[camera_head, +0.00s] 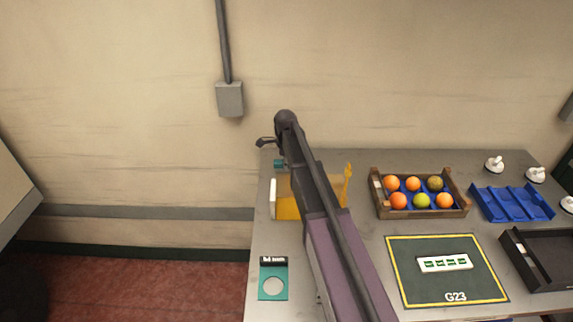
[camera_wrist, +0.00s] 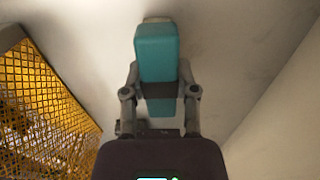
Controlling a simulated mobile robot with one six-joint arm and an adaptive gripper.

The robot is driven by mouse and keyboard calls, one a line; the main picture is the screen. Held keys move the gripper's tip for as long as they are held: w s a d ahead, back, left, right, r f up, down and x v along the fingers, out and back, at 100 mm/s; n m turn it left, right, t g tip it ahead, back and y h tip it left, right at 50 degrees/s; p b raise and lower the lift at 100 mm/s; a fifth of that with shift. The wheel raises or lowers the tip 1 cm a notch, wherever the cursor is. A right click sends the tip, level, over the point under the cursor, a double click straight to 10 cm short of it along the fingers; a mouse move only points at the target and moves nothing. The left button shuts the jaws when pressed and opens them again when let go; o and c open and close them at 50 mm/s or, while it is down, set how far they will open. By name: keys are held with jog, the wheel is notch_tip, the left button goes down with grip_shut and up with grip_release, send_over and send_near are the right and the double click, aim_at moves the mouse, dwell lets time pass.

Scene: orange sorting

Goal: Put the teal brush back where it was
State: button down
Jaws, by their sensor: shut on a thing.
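The teal brush (camera_wrist: 157,52) stands out between my fingers in the wrist view, with a pale strip at its far end. My gripper (camera_wrist: 160,88) is shut on it. In the head view a small teal part of the brush (camera_head: 279,163) shows beside my arm at the table's back left corner. My gripper (camera_head: 266,142) is partly hidden there by my own arm. I cannot tell whether the brush touches the table. A teal mat (camera_head: 273,291) with a pale circle and a dark label lies at the front left of the table.
A yellow mesh crate (camera_head: 285,207) stands under my arm; it also shows in the wrist view (camera_wrist: 45,105). A wooden crate (camera_head: 420,212) holds several fruits. A dark green mat (camera_head: 410,280), blue tray (camera_head: 512,204) and black tray (camera_head: 545,270) lie to the right.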

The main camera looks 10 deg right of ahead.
jog(key=shift+f+b, duration=0.45)
dwell(0.4)
jog(key=shift+c, duration=1.5)
grip_release()
jog(key=o, duration=0.3)
jog(key=shift+r, duration=0.1)
jog(key=shift+r+p, duration=3.95)
jog(key=shift+p, duration=0.1)
